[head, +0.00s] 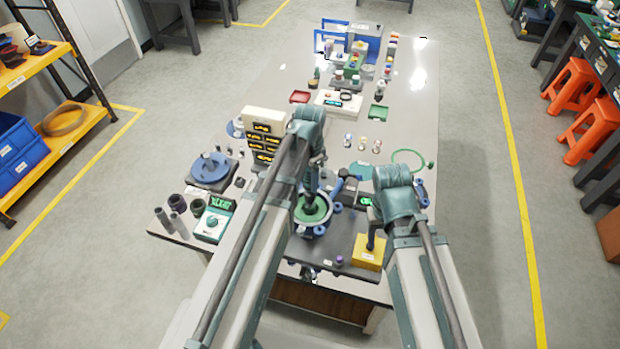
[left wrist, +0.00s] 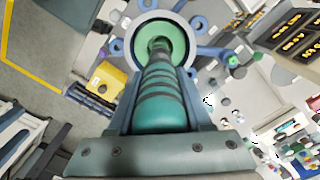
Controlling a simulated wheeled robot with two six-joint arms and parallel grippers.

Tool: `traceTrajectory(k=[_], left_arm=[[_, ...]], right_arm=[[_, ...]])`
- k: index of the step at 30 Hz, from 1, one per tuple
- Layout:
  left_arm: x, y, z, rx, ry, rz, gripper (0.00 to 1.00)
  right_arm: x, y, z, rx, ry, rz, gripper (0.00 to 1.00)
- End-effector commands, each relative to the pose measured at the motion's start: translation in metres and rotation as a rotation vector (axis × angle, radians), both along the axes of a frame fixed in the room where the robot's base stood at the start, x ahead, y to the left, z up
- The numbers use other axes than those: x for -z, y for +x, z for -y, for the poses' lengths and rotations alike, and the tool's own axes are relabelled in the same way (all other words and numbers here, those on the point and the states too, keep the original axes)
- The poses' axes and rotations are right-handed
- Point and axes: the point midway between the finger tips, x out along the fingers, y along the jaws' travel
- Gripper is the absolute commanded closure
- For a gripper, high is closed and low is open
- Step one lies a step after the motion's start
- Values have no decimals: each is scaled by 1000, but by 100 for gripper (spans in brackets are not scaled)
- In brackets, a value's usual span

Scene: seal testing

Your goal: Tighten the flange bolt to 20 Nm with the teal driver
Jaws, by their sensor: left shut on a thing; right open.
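The teal driver (left wrist: 162,105) has dark bands and fills the middle of the left wrist view. My left gripper (left wrist: 160,125) is shut on it, and its far end points at the green flange face (left wrist: 178,35) inside a pale ring. In the head view the green flange (head: 312,209) sits on a dark plate, with my left gripper (head: 312,190) above it. The bolt is hidden, and I cannot tell whether the driver touches it. My right gripper (head: 372,240) is open, over or beside the yellow block (head: 368,254); its fingertips are partly unclear.
A display panel (head: 266,138) with yellow readouts stands left of the flange. A teal box with a green display (head: 213,221) is at the front left, near dark cylinders. A blue flanged part (head: 209,168) lies behind it. Blue clamps surround the flange. Red stools (head: 570,85) stand right.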

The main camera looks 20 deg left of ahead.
Motion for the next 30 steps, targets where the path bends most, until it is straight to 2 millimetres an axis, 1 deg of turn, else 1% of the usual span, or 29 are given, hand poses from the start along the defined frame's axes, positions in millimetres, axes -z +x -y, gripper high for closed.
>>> traceTrajectory(k=[30], left_arm=[[12, 0, 0, 0, 0, 0, 100]], right_arm=[[12, 0, 0, 0, 0, 0, 44]])
